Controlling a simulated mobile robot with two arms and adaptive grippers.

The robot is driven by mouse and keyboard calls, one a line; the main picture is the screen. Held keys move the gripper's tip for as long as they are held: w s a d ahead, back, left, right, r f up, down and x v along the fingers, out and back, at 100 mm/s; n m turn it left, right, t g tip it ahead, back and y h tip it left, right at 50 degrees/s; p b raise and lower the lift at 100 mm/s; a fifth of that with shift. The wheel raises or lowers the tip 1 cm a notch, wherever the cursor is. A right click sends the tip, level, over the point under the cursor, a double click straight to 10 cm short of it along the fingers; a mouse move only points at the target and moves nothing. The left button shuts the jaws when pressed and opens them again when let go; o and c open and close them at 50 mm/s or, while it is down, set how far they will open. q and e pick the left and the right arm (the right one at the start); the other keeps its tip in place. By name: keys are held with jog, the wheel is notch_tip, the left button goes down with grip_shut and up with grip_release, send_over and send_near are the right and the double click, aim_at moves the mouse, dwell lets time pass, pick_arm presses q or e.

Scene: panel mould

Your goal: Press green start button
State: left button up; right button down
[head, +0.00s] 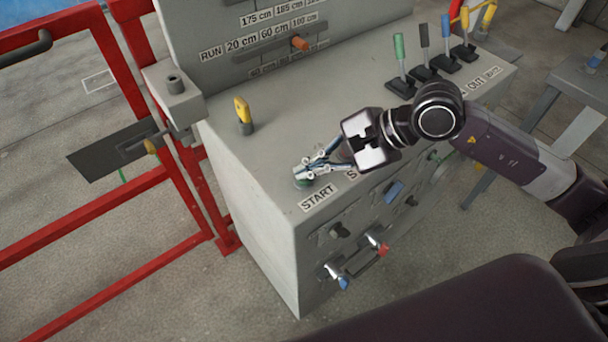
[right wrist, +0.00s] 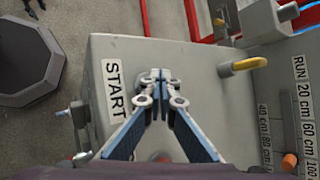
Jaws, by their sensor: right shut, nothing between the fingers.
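The grey control panel (head: 250,190) has a START label (head: 318,197) near its front edge; the label also shows in the right wrist view (right wrist: 115,90). A small part of the green start button (head: 304,185) shows just above the label, under my right gripper's fingertips. My right gripper (head: 300,173) is shut and empty, with its tips over the button. I cannot tell whether they touch it. In the right wrist view the closed fingers (right wrist: 160,76) hide the button. My left gripper is not in view.
A yellow switch (head: 243,112) stands left of the gripper. Several coloured levers (head: 400,55) rise at the panel's far right. Knobs and switches (head: 376,243) stick out of the front face. A red rail (head: 185,170) runs along the left.

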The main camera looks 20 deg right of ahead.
jog(key=shift+f, duration=0.25)
jog(key=shift+r, duration=0.15)
dwell(0.4)
jog(key=shift+r, duration=0.8)
jog(key=shift+r+p, duration=1.2)
jog(key=shift+r, duration=1.3)
jog(key=shift+d, duration=0.1)
